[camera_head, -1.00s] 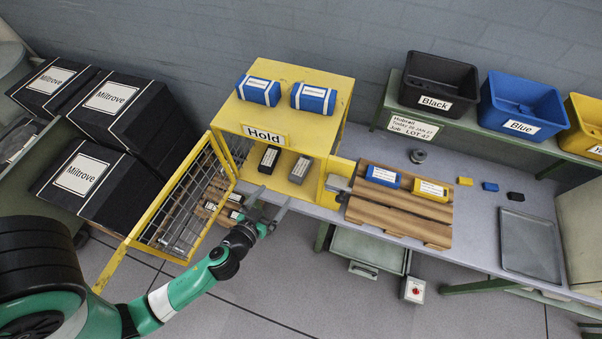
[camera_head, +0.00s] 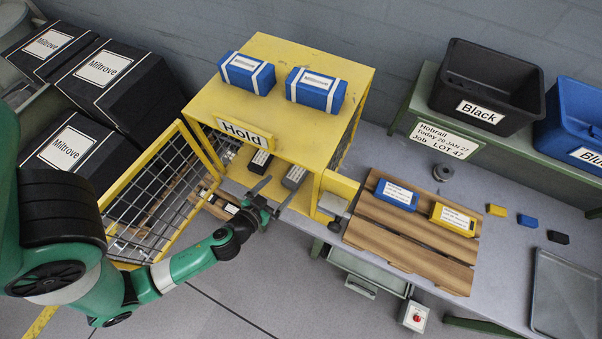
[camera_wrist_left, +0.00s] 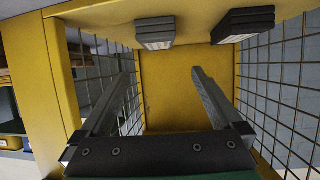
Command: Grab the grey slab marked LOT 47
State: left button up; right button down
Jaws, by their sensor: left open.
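A grey slab with a white label (camera_head: 295,176) lies inside the yellow cage marked Hold (camera_head: 243,133), under its top. A black slab (camera_head: 260,161) lies to its left. The lettering on both labels is too small to read. My left gripper (camera_head: 279,186) is open and empty at the cage's open front, just short of the slabs. In the left wrist view, its fingers (camera_wrist_left: 161,73) point into the cage.
The cage's mesh door (camera_head: 157,196) stands open at the left, close to my left arm. Two blue packs (camera_head: 315,90) lie on the cage top. A wooden pallet (camera_head: 400,237) with a blue and a yellow block stands at the right. A sign (camera_head: 447,140) reads Job LOT 47.

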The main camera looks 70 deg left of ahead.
aim_at(298, 172)
pick_arm(q)
jog(key=shift+f+b, duration=0.3)
jog(key=shift+f, duration=0.45)
jog(key=shift+w+r, duration=0.1)
jog(key=shift+r, duration=0.05)
jog(key=p+x, duration=0.1)
jog(key=x, duration=0.5)
jog(key=shift+w+a, duration=0.1)
jog(key=shift+w+a+f, duration=0.1)
jog(key=shift+w+f, duration=0.05)
jog(key=shift+f, duration=0.05)
jog(key=x, duration=0.5)
jog(key=shift+f, duration=0.1)
jog(key=shift+d, duration=0.2)
grip_shut()
pick_arm(e)
jog(key=shift+f, duration=0.35)
